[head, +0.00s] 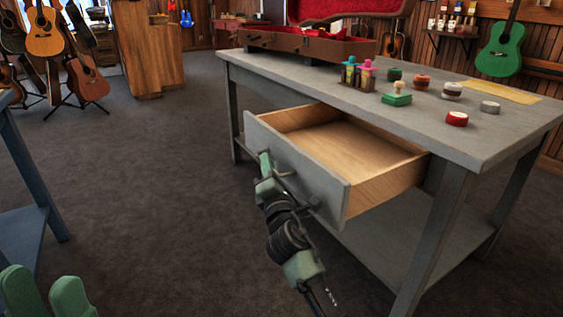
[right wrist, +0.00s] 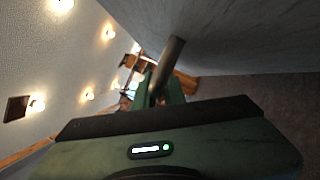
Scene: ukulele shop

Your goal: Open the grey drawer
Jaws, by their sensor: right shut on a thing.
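The grey drawer (head: 295,166) is pulled well out of the grey workbench (head: 425,120). Its bare wooden inside shows and looks empty. My right gripper (head: 266,168) is at the drawer front, shut on the dark bar handle (head: 288,174). In the right wrist view the handle (right wrist: 172,58) runs between the green fingers (right wrist: 160,88), beside the drawer's grey front (right wrist: 235,40). My left gripper (head: 45,295) shows at the bottom left corner, its two green fingers apart with nothing between them, far from the drawer.
A blue table (head: 30,190) stands at the left. The floor between is clear.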

